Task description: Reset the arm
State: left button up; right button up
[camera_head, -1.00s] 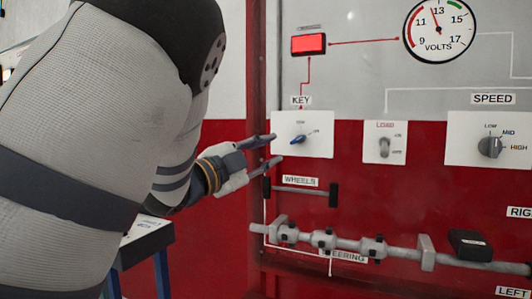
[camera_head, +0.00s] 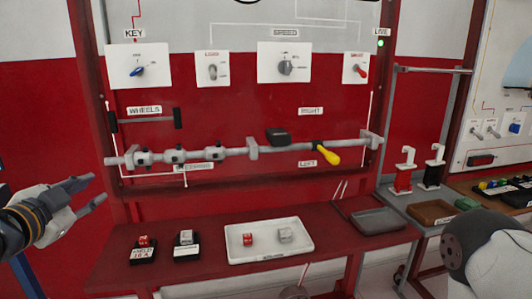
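My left gripper (camera_head: 98,188) is at the left edge of the head view.
The red panel also carries a load switch (camera_head: 212,71), a speed knob (camera_head: 286,68) and a bar with a yellow handle (camera_head: 328,156). Below, a shelf (camera_head: 190,225) holds a white tray (camera_head: 268,258) with two small blocks. Another bench (camera_head: 412,203) stands at right.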

pick_arm(q)
jog(key=s+d+f+n+g, duration=0.25)
jog(key=s+f, duration=0.35)
jog(key=f, duration=0.3)
jog(key=s+d+f+n+g, duration=0.1)
jog(key=s+f+g, duration=0.35)
jog(key=f, duration=0.55)
jog(key=s+d+f+n+g, duration=0.2)
jog(key=s+f, duration=0.4)
jog(key=f, duration=0.3)
jog(key=s+d+f+n+g, duration=0.1)
jog(key=s+d+f+g, duration=0.1)
jog(key=s, duration=0.6)
jog(key=s+d+f+n+g, duration=0.1)
jog(key=s+d+f+g, duration=0.2)
jog(key=s, duration=0.5)
jog(key=s+d+f+n+g, duration=0.1)
jog(key=s+d+f+g, duration=0.2)
jog(key=s, duration=0.6)
jog(key=shift+d+f+n, duration=0.15)
jog(key=shift+f+n, duration=0.2)
